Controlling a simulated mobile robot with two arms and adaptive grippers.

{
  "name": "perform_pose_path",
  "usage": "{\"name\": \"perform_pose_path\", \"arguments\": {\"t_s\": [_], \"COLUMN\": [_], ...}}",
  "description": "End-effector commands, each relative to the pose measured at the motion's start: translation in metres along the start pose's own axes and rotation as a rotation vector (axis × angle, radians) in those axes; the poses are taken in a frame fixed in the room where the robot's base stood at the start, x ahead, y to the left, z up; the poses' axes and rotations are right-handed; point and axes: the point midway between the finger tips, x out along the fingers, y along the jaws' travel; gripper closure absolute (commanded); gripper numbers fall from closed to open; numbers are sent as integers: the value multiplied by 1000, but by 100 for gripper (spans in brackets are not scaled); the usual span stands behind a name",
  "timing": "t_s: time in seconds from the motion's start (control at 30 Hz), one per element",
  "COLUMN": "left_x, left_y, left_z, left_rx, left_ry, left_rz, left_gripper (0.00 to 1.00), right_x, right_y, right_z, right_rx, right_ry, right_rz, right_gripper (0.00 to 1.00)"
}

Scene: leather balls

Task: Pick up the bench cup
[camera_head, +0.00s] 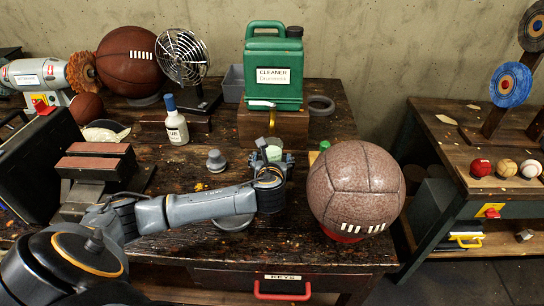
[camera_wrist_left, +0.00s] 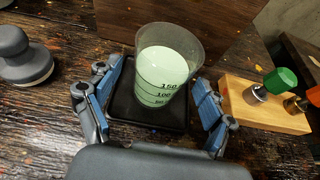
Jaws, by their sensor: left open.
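The bench cup is a clear measuring cup with volume marks and a pale green content. In the left wrist view the cup (camera_wrist_left: 163,75) stands on a small black square tray (camera_wrist_left: 124,104). My left gripper (camera_wrist_left: 158,100) is open, with one blue-padded finger on each side of the cup and a visible space between each finger and the cup. In the head view the cup (camera_head: 273,153) shows only in part behind my left gripper (camera_head: 272,162). My right gripper is not in view.
A large brown leather ball (camera_head: 355,187) stands on a red ring to the right. A green cleaner canister (camera_head: 273,70) on a wooden block stands behind the cup. A grey knob-shaped tool (camera_head: 216,161) is to the left. A wooden block (camera_wrist_left: 262,112) holds capped items at right.

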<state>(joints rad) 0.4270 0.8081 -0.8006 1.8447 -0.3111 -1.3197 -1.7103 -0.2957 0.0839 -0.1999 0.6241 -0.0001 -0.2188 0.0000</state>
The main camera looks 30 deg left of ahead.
Motion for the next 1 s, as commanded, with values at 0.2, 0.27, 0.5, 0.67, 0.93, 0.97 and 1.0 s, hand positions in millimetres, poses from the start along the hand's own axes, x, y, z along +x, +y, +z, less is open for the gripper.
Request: {"name": "perform_pose_path", "arguments": {"t_s": [0.2,0.27,0.5,0.67,0.93,0.97,1.0], "left_x": [25,26,26,26,26,26,26], "left_y": [0,0,0,0,0,0,0], "left_z": [0,0,0,0,0,0,0], "left_rx": [0,0,0,0,0,0,0], "left_ry": [1,1,1,1,0,0,0], "left_rz": [0,-1,-1,-1,0,0,0], "left_gripper": [18,18,30,63,90,90,90], "right_x": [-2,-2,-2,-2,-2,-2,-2], "right_y": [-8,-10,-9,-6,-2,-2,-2], "right_z": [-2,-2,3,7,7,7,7], "right_rx": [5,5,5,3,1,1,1], "right_ry": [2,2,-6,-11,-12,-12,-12], "right_rz": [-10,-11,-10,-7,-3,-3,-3], "right_gripper": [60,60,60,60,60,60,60]}}
